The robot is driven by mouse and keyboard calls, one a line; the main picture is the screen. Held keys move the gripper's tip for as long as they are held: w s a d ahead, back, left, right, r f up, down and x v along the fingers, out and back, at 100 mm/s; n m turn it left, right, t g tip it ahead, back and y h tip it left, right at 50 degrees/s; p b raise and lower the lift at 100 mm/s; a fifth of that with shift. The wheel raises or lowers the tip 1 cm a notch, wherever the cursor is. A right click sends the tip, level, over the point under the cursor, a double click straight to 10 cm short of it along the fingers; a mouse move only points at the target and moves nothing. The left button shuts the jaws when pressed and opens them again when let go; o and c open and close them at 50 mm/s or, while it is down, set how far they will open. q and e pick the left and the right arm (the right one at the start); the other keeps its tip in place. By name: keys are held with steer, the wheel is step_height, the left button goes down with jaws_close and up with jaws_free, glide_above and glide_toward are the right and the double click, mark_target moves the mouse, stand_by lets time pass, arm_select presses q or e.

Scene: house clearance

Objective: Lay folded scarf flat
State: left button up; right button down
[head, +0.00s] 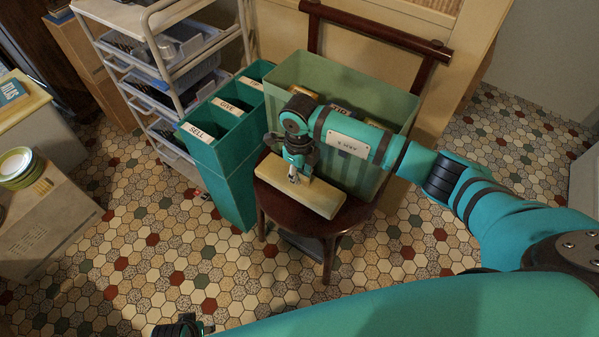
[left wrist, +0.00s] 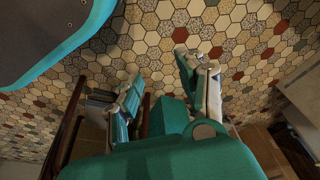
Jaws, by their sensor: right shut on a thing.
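A long, pale yellow, block-shaped bundle (head: 318,197), which I take to be the folded scarf, lies across the front of the dark wooden chair seat (head: 285,210). My right gripper (head: 295,179) points down at the middle of it and is shut on it; the fingertips are small and partly hidden. My left gripper (head: 184,327) shows only in part at the bottom edge of the head view. In the left wrist view the left gripper (left wrist: 156,78) has its fingers wide apart, with only tiled floor between them.
A pale green crate (head: 385,92) stands on the seat behind the bundle. A teal bin (head: 222,160) with sections labelled SELL and GIVE stands left of the chair. A white wire trolley (head: 150,60) is behind it. A cardboard box (head: 50,225) with stacked plates (head: 16,165) is at left.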

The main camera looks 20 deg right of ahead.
mark_target(300, 186)
step_height(300, 186, down, 4)
steer(key=b, duration=0.3)
steer(key=shift+f, duration=0.1)
arm_select(q)
step_height(300, 186, up, 12)
steer(key=w, duration=0.1)
steer(key=shift+w+t, duration=0.2)
steer(key=shift+t, duration=0.1)
arm_select(e)
steer(key=shift+f, duration=0.2)
arm_select(q)
steer(key=shift+r, duration=0.1)
arm_select(e)
steer(key=shift+f, duration=0.1)
steer(key=shift+f+b, duration=0.15)
steer(key=shift+b, duration=0.2)
steer(key=shift+f, duration=0.2)
steer(key=c, duration=1.3)
jaws_free()
steer(key=shift+c, duration=0.2)
arm_select(q)
steer(key=v, duration=0.2)
steer(key=shift+r, duration=0.3)
arm_select(e)
steer(key=shift+o, duration=0.6)
arm_select(q)
steer(key=shift+a+f, duration=0.1)
arm_select(e)
steer(key=shift+c, duration=0.5)
